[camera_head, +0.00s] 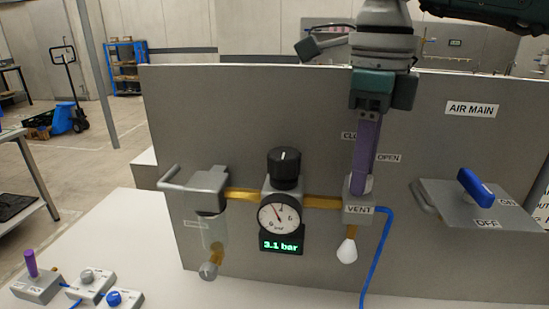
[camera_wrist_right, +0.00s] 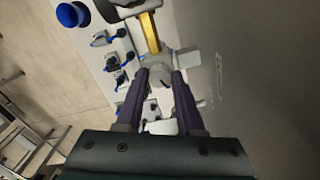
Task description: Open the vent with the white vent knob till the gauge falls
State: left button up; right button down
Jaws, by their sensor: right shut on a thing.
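The white vent knob (camera_head: 368,184) sits on top of the grey vent valve block labelled VENT (camera_head: 358,211), mostly hidden by my fingers. My right gripper (camera_head: 361,186) comes down from above with purple fingers, shut on the knob. In the right wrist view the two fingertips (camera_wrist_right: 160,76) stand either side of the pale round knob (camera_wrist_right: 155,74). The gauge (camera_head: 279,216) is a round white dial left of the vent, and its green display (camera_head: 281,245) reads 3.1 bar. CLOSED and OPEN labels flank my fingers, the former partly covered. My left gripper is not in view.
A black regulator knob (camera_head: 284,163) stands above the gauge. A grey-handled filter unit (camera_head: 206,190) is to the left, and a blue air main handle (camera_head: 475,188) to the right. A blue hose (camera_head: 379,250) and white silencer (camera_head: 347,251) hang below the vent.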

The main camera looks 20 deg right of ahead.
jog(key=m, duration=0.3)
jog(key=shift+m, duration=0.8)
jog(key=shift+r, duration=0.1)
jog(key=c, duration=0.5)
grip_release()
notch_tip(320, 180, up, 10)
jog(key=shift+f+b, duration=0.1)
jog(key=shift+b, duration=1.15)
